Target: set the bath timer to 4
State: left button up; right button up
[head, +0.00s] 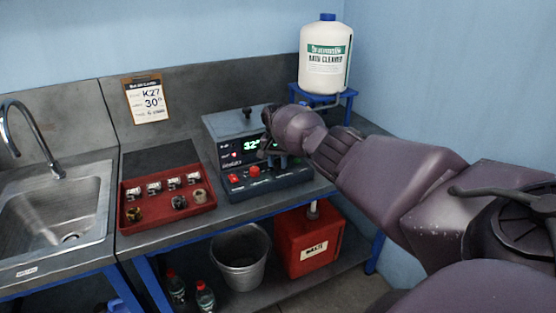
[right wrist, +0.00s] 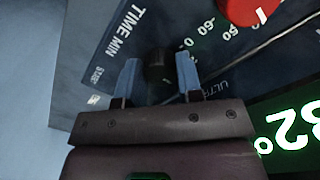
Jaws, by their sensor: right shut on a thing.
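The bath (head: 236,130) is a grey box on the bench with a dark front panel and a green display reading 32°. Its timer knob (right wrist: 158,66) is black and shows in the right wrist view on the panel beside the "TIME MIN" lettering and a number scale. My right gripper (right wrist: 159,76) is shut on this knob, with one blue finger on each side. In the head view, my right gripper (head: 272,148) is at the right part of the bath's front and hides the knob. The knob's pointer setting cannot be read. My left gripper is not in view.
A red tray (head: 168,214) with several small parts sits left of the bath. A sink (head: 60,210) is farther left. A white cleaner bottle (head: 325,62) stands on a blue stand behind my right arm. A bucket (head: 240,262) and a red waste can (head: 309,243) are below.

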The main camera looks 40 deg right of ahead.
aim_at(277, 162)
dwell(0.5)
jog(key=o, duration=0.9)
jog(key=shift+r, duration=0.1)
jog(key=shift+r, duration=0.25)
jog(key=r+p, duration=0.1)
jog(key=r, duration=0.4)
jog(key=r+p, duration=0.1)
jog(key=r, duration=0.4)
jog(key=shift+w+a+r, duration=0.1)
jog(key=shift+w, duration=0.1)
